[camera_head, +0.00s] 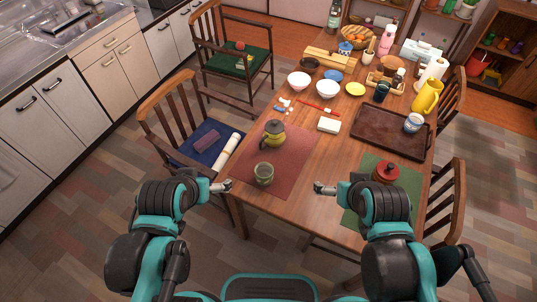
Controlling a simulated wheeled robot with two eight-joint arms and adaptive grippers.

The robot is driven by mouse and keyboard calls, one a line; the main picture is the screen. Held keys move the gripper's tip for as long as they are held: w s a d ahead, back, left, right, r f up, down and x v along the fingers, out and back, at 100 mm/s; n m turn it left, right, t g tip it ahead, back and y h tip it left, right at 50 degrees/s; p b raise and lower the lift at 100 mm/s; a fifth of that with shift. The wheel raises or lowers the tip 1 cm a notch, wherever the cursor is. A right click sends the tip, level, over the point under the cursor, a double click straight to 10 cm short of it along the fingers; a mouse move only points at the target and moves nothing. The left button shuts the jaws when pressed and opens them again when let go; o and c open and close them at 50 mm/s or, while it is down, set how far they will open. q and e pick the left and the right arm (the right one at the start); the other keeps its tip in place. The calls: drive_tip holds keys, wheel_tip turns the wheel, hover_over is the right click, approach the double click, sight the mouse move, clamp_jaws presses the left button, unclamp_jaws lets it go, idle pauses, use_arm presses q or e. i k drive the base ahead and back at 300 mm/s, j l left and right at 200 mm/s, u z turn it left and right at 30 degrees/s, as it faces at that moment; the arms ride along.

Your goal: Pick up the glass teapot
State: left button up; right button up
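The glass teapot (273,134) looks yellow-green with a dark lid. It stands upright on a red-brown placemat (297,160) on the wooden table. My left gripper (222,186) is at the table's near left edge, left of and nearer than the teapot, apart from it. My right gripper (322,188) is over the near part of the table, right of and nearer than the teapot, also apart from it. Both grippers are small and seen from behind, so their finger opening is unclear. I see nothing held in either one.
A greenish cup (263,173) stands on the placemat on the near side of the teapot. A red lidded pot (385,171) stands on a green mat (357,206) at right. Bowls (328,88), a brown tray (387,139) and a yellow jug (427,97) occupy the farther table. A chair (180,118) stands at left.

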sight(273, 141)
drive_tip(key=i+j+u, duration=0.1)
drive_tip(key=j+u, duration=0.3)
drive_tip(key=i+j+u, duration=0.1)
drive_tip(key=u, duration=0.35)
drive_tip(key=j, duration=0.15)
